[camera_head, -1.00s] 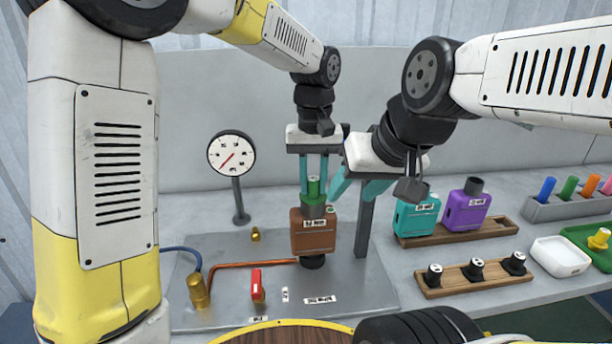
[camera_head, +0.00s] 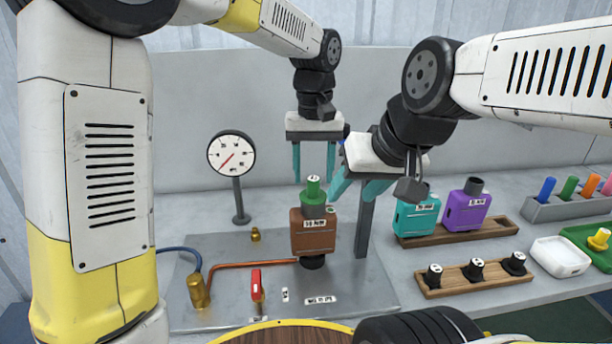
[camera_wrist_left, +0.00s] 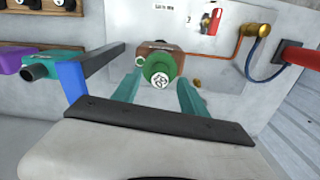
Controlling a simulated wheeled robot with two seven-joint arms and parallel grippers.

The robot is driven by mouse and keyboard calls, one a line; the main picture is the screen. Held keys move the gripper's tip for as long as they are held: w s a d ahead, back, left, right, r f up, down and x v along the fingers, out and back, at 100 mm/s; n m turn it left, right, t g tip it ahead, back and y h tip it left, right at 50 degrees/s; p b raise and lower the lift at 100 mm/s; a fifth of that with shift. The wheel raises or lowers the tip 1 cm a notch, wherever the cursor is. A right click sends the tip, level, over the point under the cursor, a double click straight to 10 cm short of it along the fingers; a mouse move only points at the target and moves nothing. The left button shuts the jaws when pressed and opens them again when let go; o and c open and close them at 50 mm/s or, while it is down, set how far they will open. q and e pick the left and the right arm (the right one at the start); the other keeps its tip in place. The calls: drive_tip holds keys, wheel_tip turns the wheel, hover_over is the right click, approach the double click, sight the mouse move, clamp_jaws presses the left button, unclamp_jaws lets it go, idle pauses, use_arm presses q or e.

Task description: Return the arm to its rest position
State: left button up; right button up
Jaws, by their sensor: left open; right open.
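My left gripper (camera_head: 313,163) is open and empty, pointing down above the green plug (camera_head: 313,190). The plug sits on top of the brown muffler (camera_head: 313,232), which stands upright on the metal plate. In the left wrist view the green plug (camera_wrist_left: 160,72) shows between the two teal fingers, apart from them, with the brown muffler (camera_wrist_left: 152,47) behind it. My right gripper (camera_head: 357,187) is open at the right of the brown muffler, near the grey post (camera_head: 364,222). The post partly hides behind its fingers.
A pressure gauge (camera_head: 231,153) stands on the left. A red-handled valve (camera_head: 256,284) and copper pipe (camera_head: 240,264) are on the plate. Teal (camera_head: 416,216) and purple (camera_head: 464,210) mufflers stand on a wooden rack at right. A white tray (camera_head: 560,256) lies further right.

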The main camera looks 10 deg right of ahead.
use_arm(q)
wheel_tip(320, 180, up, 5)
drive_tip(key=shift+f, duration=0.1)
drive_tip(key=s+a+r+t+h, duration=0.1)
drive_tip(key=s+a, duration=0.2)
drive_tip(key=a, duration=0.4)
drive_tip(key=s+a+r+t+h, duration=0.1)
drive_tip(key=s+a+r, duration=0.1)
drive_tip(key=a, duration=0.5)
drive_tip(key=s+a+f+t, duration=0.4)
drive_tip(key=s+a, duration=0.5)
drive_tip(key=shift+s+a+n, duration=0.15)
drive_tip(key=shift+a+n, duration=0.2)
drive_tip(key=shift+n, duration=0.05)
idle(2.1)
